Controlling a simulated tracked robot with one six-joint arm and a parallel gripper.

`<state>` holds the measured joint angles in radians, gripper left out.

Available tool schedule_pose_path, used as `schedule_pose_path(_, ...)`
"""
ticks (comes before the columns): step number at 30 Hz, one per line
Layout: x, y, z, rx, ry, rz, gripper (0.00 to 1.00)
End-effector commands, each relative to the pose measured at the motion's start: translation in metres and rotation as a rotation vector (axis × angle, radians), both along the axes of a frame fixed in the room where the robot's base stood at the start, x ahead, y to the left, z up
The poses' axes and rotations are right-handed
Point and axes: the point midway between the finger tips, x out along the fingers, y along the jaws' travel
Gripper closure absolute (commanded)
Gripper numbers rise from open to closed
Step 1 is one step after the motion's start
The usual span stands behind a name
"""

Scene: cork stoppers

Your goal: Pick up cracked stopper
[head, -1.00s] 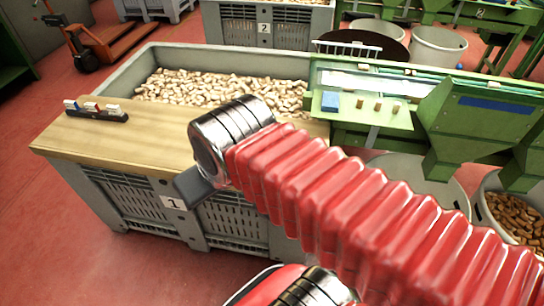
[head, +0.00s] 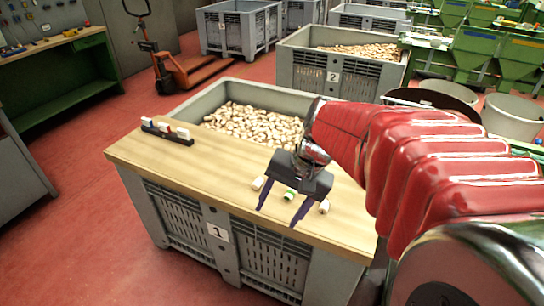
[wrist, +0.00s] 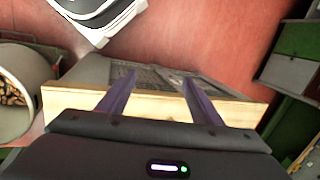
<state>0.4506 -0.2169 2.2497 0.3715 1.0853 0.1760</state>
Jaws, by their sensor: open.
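Three small stoppers lie on the wooden board in the head view: a pale left stopper (head: 258,183), a middle stopper with green on it (head: 290,195) and a pale right stopper (head: 324,206). They are too small to tell which is cracked. My gripper (head: 279,216) is open and empty above the board, its two purple fingers spread near the stoppers and pointing to the board's front edge. Its palm partly covers the area around the stoppers. In the wrist view, the open fingers (wrist: 159,82) extend over the board's edge with nothing between them; no stopper shows there.
The wooden board (head: 180,166) covers the front of grey crate 1 (head: 202,228), which holds many corks (head: 255,122). A dark rack (head: 167,131) with coloured markers stands at the board's left end. The board's left half is otherwise clear. Crate 2 (head: 338,76) stands behind.

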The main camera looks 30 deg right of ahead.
Motion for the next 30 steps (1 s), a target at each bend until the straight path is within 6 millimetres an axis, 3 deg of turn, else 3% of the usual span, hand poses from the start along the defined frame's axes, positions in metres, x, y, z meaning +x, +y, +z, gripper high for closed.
schedule_pose_path(15,0.039,-0.096,-0.050,0.412,0.172,-0.514,0.41)
schedule_pose_path(30,0.041,-0.219,-0.114,0.853,0.243,-0.985,0.41)
